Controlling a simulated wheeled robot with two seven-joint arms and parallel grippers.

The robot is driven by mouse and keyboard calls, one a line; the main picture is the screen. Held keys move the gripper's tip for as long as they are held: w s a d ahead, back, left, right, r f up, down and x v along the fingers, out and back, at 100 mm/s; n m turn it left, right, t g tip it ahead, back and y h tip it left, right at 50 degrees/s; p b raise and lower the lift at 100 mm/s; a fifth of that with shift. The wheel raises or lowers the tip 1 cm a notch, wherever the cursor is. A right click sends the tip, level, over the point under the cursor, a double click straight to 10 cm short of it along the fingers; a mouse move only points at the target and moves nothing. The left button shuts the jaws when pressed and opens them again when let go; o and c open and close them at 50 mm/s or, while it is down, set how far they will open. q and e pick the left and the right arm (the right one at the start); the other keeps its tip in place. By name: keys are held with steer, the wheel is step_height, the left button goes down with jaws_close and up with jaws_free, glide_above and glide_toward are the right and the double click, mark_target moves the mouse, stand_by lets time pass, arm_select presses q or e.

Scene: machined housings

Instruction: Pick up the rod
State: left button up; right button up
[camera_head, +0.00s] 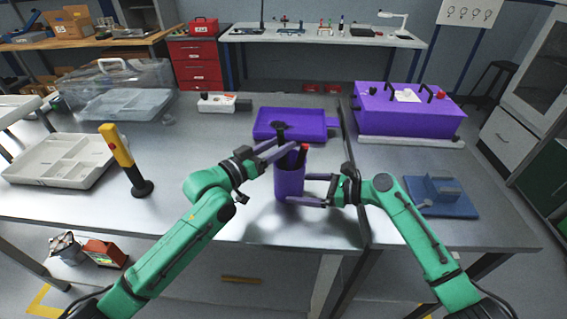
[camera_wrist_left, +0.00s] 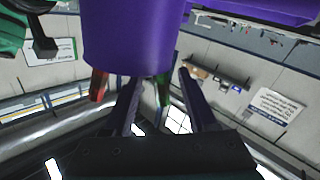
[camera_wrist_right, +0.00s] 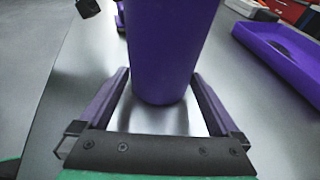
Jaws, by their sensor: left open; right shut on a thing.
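A purple cup (camera_head: 289,184) stands upright near the table's front middle; I cannot tell whether it touches the table. Several thin pieces stick out of it, among them a dark one with a black knob (camera_head: 280,126) and a red-tipped one (camera_head: 304,149). I cannot tell which is the rod. My right gripper (camera_head: 307,190) is shut on the cup, with a finger on either side in the right wrist view (camera_wrist_right: 160,95). My left gripper (camera_head: 282,152) is open at the cup's mouth.
A purple tray (camera_head: 325,134) lies behind the cup, and a purple case (camera_head: 410,112) stands back right. A blue block fixture (camera_head: 440,196) lies at right. A yellow-and-black tool (camera_head: 122,160) stands at left beside a white divided tray (camera_head: 55,170).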

arm_select(q)
steer(key=x, duration=0.4)
jaws_close()
stand_by(1.3)
